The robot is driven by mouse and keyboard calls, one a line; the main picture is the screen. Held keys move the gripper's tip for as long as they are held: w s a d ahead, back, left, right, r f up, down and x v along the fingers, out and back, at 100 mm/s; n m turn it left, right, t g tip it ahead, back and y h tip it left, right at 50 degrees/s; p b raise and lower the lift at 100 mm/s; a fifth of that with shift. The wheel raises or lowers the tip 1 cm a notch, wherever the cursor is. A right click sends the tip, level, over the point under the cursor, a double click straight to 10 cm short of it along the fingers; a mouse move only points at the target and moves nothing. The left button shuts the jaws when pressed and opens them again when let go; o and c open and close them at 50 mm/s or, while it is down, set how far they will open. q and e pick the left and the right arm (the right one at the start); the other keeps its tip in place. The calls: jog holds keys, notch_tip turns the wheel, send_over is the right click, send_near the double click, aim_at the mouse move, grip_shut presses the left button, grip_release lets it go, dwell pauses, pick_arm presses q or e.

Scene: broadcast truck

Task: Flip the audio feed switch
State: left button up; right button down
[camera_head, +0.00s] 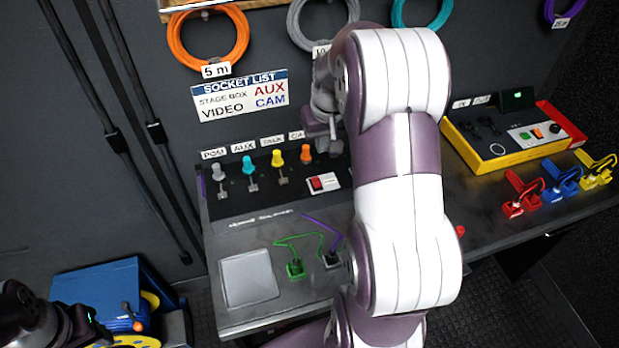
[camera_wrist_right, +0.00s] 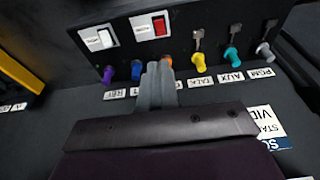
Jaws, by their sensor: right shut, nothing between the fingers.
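A sloped panel carries a red rocker switch on a white plate (camera_head: 322,182). In the right wrist view this red switch (camera_wrist_right: 159,25) is up in the middle, with a white rocker switch (camera_wrist_right: 98,38) to its left. The print on both plates is too small to read, so I cannot tell which is the audio feed. My right gripper (camera_wrist_right: 160,66) is shut and empty, its tips by the orange plug (camera_wrist_right: 167,61), below the red switch. In the head view my right arm hides part of the panel. My left gripper (camera_head: 75,326) shows only partly at the lower left; its fingers are unclear.
Grey, teal, yellow and orange plugs stand in a row, the teal one (camera_head: 249,164) among them. Green and purple cables lead to plugs on the desk, the green plug (camera_head: 295,268) nearer left. A yellow-edged case (camera_head: 472,150) and coloured connectors stand right. A blue box (camera_head: 95,290) is lower left.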

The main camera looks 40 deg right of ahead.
aim_at(318, 184)
jog(key=x, duration=0.4)
jog(key=p+x, duration=0.1)
jog(key=x, duration=0.3)
jog(key=s+x, duration=0.1)
jog(key=x, duration=0.4)
jog(key=shift+a+f, duration=0.1)
jog(key=shift+a, duration=0.1)
jog(key=shift+f, duration=0.45)
jog(key=shift+f, duration=0.1)
